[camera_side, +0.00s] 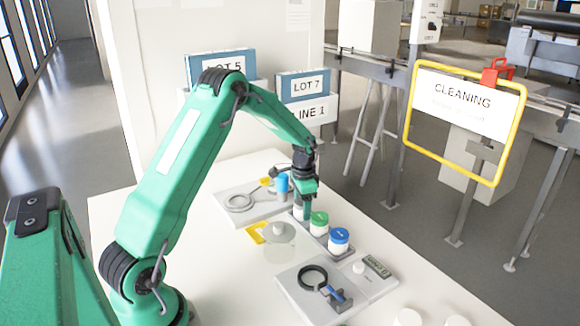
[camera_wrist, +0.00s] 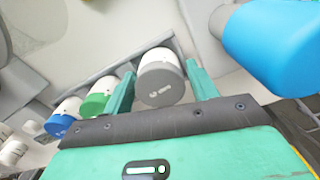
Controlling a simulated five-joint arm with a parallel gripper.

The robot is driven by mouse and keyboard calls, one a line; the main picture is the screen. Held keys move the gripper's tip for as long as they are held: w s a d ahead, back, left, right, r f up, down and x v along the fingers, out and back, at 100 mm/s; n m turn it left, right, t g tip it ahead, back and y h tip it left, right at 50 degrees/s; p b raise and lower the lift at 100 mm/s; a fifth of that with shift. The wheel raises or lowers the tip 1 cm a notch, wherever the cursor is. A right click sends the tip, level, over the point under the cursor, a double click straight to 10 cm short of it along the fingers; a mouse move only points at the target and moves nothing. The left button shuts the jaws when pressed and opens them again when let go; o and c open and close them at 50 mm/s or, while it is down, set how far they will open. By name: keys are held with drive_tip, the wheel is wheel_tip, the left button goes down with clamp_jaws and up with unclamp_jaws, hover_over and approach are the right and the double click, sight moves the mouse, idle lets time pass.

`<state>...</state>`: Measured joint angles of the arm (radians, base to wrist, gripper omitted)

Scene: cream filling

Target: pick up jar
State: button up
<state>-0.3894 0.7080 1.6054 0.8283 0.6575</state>
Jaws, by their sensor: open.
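A white jar with a grey lid (camera_wrist: 160,82) stands in a tray, between the two green fingers of my gripper (camera_wrist: 160,70) in the wrist view. The fingers are apart, one on each side of the jar; I cannot tell whether either touches it. In the side view my gripper (camera_side: 305,205) points down at the far end of the jar row and mostly hides this jar. Beside it stand a green-lidded jar (camera_side: 319,219) and a blue-lidded jar (camera_side: 339,237). Both also show in the wrist view, green (camera_wrist: 98,97) and blue (camera_wrist: 62,117).
A light blue cylinder (camera_side: 282,183) stands close behind my gripper and looms at right in the wrist view (camera_wrist: 275,45). A grey ring tool (camera_side: 239,202) lies on a plate to the left. A scale (camera_side: 378,267) and black ring holder (camera_side: 313,277) are in front. White lids sit near the front edge.

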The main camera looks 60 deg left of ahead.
drive_tip(key=c, duration=0.8)
drive_tip(key=shift+r, duration=0.15)
drive_tip(key=shift+r, duration=1.3)
drive_tip(key=s+d+r, duration=0.1)
drive_tip(key=d+r, duration=0.7)
drive_tip(key=d, duration=0.3)
drive_tip(key=shift+s+d, duration=0.3)
drive_tip(key=shift+s, duration=0.05)
